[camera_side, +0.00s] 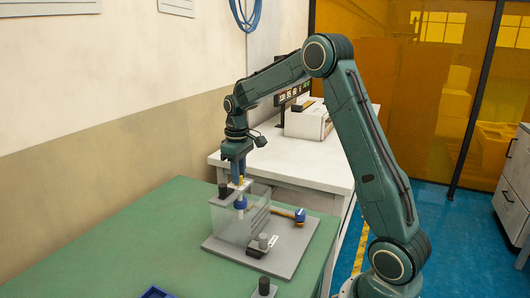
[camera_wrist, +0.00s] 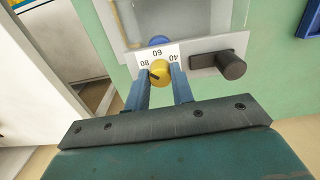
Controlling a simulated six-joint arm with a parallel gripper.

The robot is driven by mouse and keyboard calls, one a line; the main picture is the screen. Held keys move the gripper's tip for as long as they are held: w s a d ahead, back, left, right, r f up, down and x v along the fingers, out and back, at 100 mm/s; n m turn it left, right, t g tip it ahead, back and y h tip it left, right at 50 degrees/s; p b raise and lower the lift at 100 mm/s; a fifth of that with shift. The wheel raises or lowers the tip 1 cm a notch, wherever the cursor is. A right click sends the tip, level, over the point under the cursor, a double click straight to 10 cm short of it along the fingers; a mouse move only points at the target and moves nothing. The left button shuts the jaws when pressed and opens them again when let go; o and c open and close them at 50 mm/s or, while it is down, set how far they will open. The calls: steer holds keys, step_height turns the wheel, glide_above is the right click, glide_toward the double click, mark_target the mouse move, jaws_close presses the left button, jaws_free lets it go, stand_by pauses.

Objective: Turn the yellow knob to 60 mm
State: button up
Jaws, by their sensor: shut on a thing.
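The yellow knob (camera_wrist: 160,73) sits on a white dial plate (camera_wrist: 158,54) marked 80, 60 and 40 in the wrist view. The numbers appear upside down, with 80 on the left, 60 in the middle and 40 on the right. A dark mark shows on the left part of the knob's face, on the side of the 80. My gripper (camera_wrist: 161,77) has its two blue fingers on either side of the knob, shut on it. In the side view, my gripper (camera_side: 239,177) points down at the knob on top of the clear tank (camera_side: 230,228).
A black knob (camera_wrist: 232,66) stands beside the dial, to its right in the wrist view. The tank stands on a grey base plate (camera_side: 296,245) on the green table (camera_side: 120,240). A blue float-like part (camera_side: 300,215) sits right of the tank. A white bench (camera_side: 325,165) stands behind.

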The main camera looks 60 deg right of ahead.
steer(key=m, duration=0.4)
steer(key=shift+m, duration=0.3)
steer(key=m, duration=0.4)
steer(key=shift+m, duration=0.3)
steer(key=o, duration=1)
steer(key=shift+r, duration=0.2)
step_height(320, 180, up, 14)
steer(key=shift+f, duration=0.25)
